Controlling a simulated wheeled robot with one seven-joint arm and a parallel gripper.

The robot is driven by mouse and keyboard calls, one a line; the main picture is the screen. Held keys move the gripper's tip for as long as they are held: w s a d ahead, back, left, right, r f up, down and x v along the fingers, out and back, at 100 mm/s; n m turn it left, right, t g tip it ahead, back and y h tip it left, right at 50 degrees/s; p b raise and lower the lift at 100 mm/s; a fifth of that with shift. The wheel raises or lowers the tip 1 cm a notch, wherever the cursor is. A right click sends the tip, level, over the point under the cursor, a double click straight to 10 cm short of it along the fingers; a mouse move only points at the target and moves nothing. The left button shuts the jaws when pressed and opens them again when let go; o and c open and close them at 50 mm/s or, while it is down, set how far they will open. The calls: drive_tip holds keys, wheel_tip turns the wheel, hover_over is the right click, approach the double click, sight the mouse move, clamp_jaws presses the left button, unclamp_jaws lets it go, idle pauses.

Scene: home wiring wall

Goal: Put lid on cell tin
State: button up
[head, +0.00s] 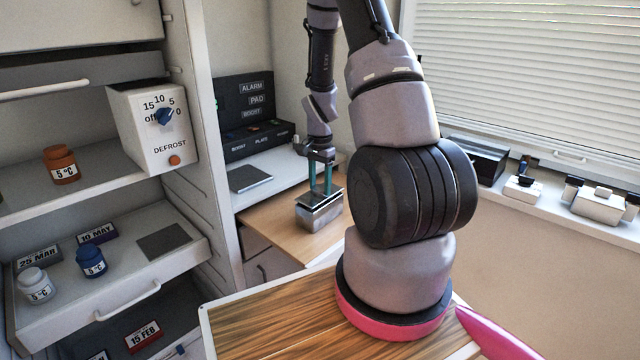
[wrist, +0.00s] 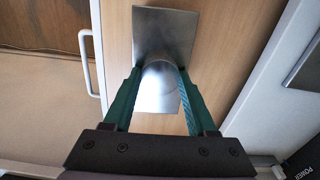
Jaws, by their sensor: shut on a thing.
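The cell tin (head: 319,217) is a silvery metal box on the wooden worktop in the middle of the head view. The lid (wrist: 165,32) is a grey metal rectangle with a rounded knob (wrist: 159,76) in the wrist view. My gripper (head: 327,180) points down over the tin, its green fingers shut on the lid's knob. In the wrist view, my gripper (wrist: 160,88) has a finger on each side of the knob. The lid is at the tin's top in the head view, but I cannot tell whether it rests there or is slightly above. The lid hides the tin's opening.
A dark flat square (head: 249,178) lies on the white ledge left of the tin. A black labelled panel (head: 250,110) stands behind it. A white drawer handle (wrist: 88,62) is near the left finger. Bare worktop (head: 275,220) lies left of the tin.

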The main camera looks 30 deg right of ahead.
sight(320, 187)
drive_tip(key=shift+f, duration=0.65)
drive_tip(key=o, duration=1.5)
drive_tip(key=shift+c, duration=0.2)
wheel_tip(320, 187, up, 11)
drive_tip(key=shift+f, duration=0.15)
